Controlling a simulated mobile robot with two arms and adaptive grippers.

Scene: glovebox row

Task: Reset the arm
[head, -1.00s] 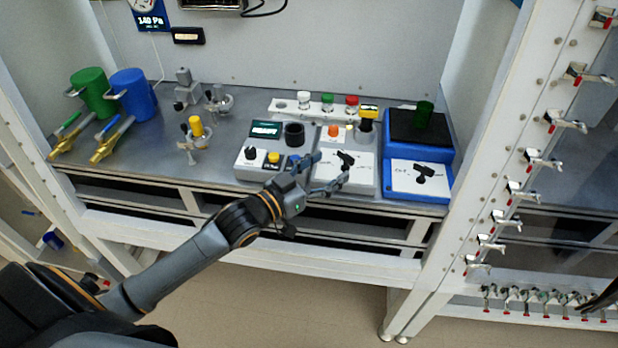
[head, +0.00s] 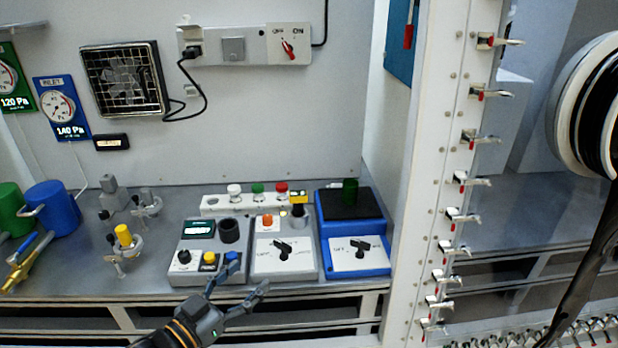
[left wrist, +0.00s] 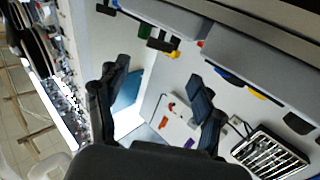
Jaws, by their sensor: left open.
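My left gripper (head: 247,275) comes in from the bottom of the head view. Its two fingers are spread and nothing is between them. It is in front of the bench edge, with its fingertips over the front of the grey instrument box (head: 205,252) and the white-topped switch box (head: 284,262). I cannot tell whether the fingertips touch either box. In the left wrist view, the open fingers (left wrist: 158,72) show with a tilted background behind them. My right gripper is not in view.
A blue box with a black switch (head: 360,256) stands right of the others. A blue canister (head: 52,208) and a yellow-topped fitting (head: 123,236) stand left. A white post with several red-tipped valves (head: 440,180) rises on the right. A round port with black inside (head: 600,120) is far right.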

